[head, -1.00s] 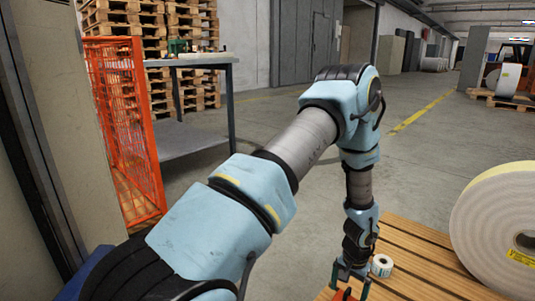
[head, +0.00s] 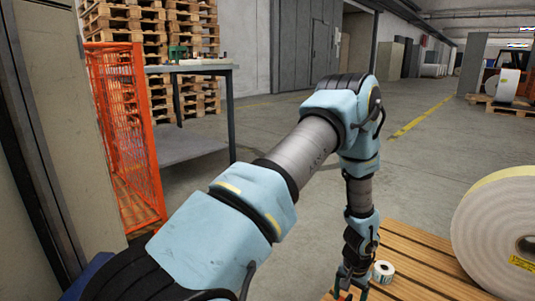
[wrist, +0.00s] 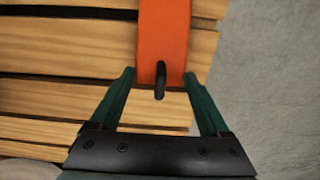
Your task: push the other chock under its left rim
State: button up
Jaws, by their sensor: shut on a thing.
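An orange chock (wrist: 164,40) with a dark loop on its near end lies between the two green fingers of my gripper (wrist: 160,76) in the wrist view. The gripper is shut on it, above wooden slats. In the head view my gripper (head: 350,284) is at the bottom edge, low over the pallet, and only a sliver of orange shows there. The large label roll (head: 490,235) stands on the pallet to the right, cut by the picture edge. Its left rim shows, but its lower contact with the slats is partly out of frame. No second chock shows.
An orange mesh guard (head: 125,140) and a grey worktable (head: 190,148) stand at the left. The concrete floor beyond the pallet is clear.

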jog(key=shift+r, duration=0.1)
jog(key=shift+c, duration=0.3)
jog(key=shift+r+p, duration=3)
jog(key=shift+r, duration=0.45)
